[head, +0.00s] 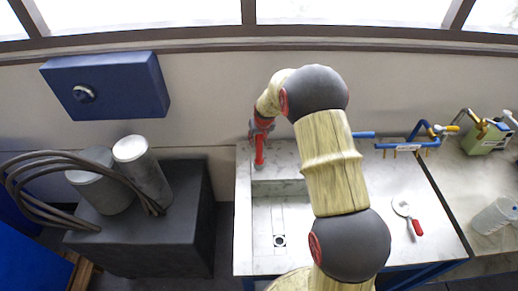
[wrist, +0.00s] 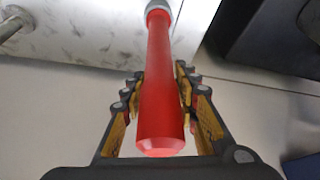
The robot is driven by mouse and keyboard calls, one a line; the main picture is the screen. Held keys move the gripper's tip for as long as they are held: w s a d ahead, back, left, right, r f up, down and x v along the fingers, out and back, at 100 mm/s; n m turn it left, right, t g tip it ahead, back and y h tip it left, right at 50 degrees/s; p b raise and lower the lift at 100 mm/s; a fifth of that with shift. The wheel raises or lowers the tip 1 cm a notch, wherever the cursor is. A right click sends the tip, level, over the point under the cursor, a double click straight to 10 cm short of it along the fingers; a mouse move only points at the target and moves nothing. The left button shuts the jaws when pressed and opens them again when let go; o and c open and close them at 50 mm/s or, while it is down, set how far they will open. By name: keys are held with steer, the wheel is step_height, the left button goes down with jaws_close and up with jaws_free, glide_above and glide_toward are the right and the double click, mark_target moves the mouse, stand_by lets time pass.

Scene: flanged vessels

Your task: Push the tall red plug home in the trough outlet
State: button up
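The tall red plug (wrist: 160,95) is a long red rod with a bevelled end towards the wrist camera. In the head view the red plug (head: 259,150) hangs below my gripper (head: 262,128), over the back left corner of the pale trough (head: 243,215). My gripper's yellow-padded fingers (wrist: 160,78) lie close along both sides of the plug and appear shut on it. A grey collar (wrist: 158,7) shows at the plug's far end.
A dark block (head: 190,225) with grey cylinders (head: 143,165) and cables stands left. A blue box (head: 108,85) is on the back wall. A red-handled tool (head: 408,214) lies on the bench right of my arm. Blue clamps (head: 425,135) and a green can (head: 487,138) are further right.

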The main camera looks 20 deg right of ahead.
steer(key=c, duration=0.6)
jaws_close()
steer(key=shift+r, duration=0.1)
